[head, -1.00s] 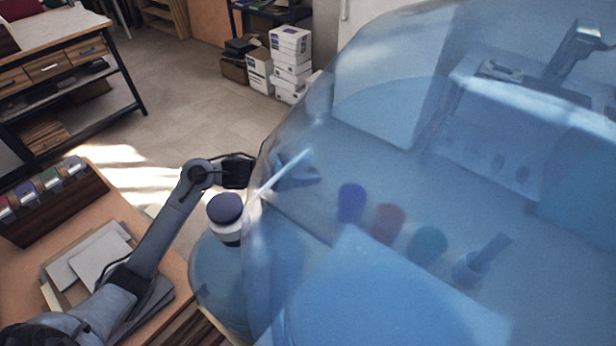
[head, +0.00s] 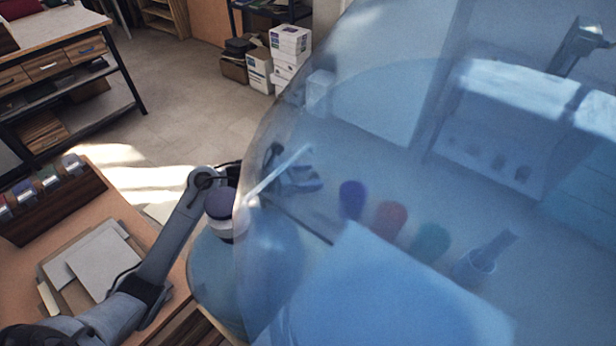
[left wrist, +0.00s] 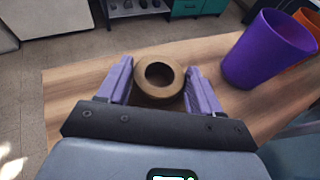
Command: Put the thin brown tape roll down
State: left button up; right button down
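The thin brown tape roll (left wrist: 160,80) shows in the left wrist view as a brown ring with its hole facing up toward the camera. It sits between the two purple fingers of my left gripper (left wrist: 160,72), which appear to touch it on both sides. The light wooden table top lies below; whether the roll touches it I cannot tell. In the head view my left gripper (head: 290,172) shows blurred behind a large see-through blue surface, and I cannot make out the roll there. My right gripper is not in view.
A purple cup (left wrist: 268,48) stands close right of the roll, with an orange cup (left wrist: 310,22) beyond. The see-through blue surface (head: 400,130) covers most of the head view's right. A jar with a dark lid (head: 221,202) is beside my left arm.

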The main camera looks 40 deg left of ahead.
pick_arm(q)
jog(key=o, duration=0.4)
jog(key=shift+c, duration=0.2)
jog(key=shift+r, duration=0.15)
jog(key=shift+o, duration=0.4)
jog(key=v, duration=1.2)
jog(key=shift+p, duration=0.3)
